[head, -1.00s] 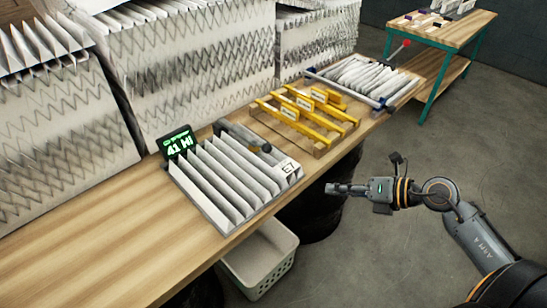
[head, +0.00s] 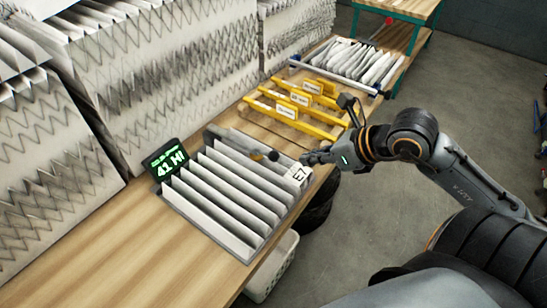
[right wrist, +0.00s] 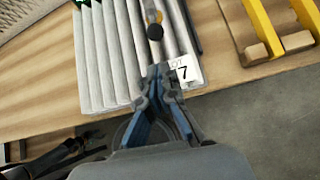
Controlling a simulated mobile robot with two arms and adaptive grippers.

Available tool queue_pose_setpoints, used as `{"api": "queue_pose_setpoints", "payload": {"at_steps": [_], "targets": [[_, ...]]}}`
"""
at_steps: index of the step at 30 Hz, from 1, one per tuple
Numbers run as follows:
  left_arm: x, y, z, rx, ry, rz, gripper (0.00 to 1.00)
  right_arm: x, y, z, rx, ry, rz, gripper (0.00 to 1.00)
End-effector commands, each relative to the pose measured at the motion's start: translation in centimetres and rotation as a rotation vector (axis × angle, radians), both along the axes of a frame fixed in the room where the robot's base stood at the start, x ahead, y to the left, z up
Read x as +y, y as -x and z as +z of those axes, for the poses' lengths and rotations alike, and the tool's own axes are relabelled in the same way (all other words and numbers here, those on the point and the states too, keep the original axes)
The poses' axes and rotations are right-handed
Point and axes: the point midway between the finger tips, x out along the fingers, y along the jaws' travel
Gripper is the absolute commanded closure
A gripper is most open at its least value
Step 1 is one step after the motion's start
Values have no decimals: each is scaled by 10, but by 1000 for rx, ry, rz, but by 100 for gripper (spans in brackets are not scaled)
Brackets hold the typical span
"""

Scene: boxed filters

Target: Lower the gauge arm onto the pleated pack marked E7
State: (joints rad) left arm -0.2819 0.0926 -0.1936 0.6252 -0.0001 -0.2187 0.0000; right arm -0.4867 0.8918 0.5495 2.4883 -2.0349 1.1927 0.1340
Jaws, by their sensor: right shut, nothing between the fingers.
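The white pleated pack (head: 222,200) lies in a grey tray on the bench, with a label reading E7 (head: 299,175) at its right corner. The grey gauge arm (head: 243,144) extends over the pack's far side and ends in a dark knob; I cannot tell whether it touches the pleats. The knob (right wrist: 155,32) also shows in the right wrist view, ahead of my fingers. A small display (head: 166,160) at the pack's left reads 41 Hi. My right gripper (head: 307,158) is shut and empty beside the label corner; it also shows in the right wrist view (right wrist: 160,72). My left gripper is out of view.
A tray of white pleated pieces (head: 352,60) is farther back. Tall pleated stacks (head: 190,65) line the back. A white basket (head: 270,272) sits below the front edge. The near bench is clear.

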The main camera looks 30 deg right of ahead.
Motion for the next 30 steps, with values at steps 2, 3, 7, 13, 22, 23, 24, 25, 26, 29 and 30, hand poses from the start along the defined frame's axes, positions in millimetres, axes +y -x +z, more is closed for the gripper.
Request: {"api": "queue_pose_setpoints", "payload": {"at_steps": [2,3,7,13,22,23,24,25,26,29,30], "targets": [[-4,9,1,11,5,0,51,2,-5,-4,1,0,1,100],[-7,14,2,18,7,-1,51,3,-8,-6,0,-1,1,100],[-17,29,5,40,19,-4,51,9,-20,-18,0,-2,1,100],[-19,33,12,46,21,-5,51,17,-40,-39,1,-4,-1,100],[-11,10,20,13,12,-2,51,27,-60,-62,0,-2,-1,100],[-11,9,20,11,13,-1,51,27,-61,-63,0,-2,0,100],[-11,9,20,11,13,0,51,28,-62,-64,-1,-1,1,100],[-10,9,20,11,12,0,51,28,-63,-65,-1,-1,1,100],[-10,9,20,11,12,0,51,28,-63,-66,-1,-1,1,100],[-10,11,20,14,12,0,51,28,-63,-66,-1,0,1,100],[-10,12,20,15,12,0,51,28,-63,-66,-1,-1,1,100]]}}
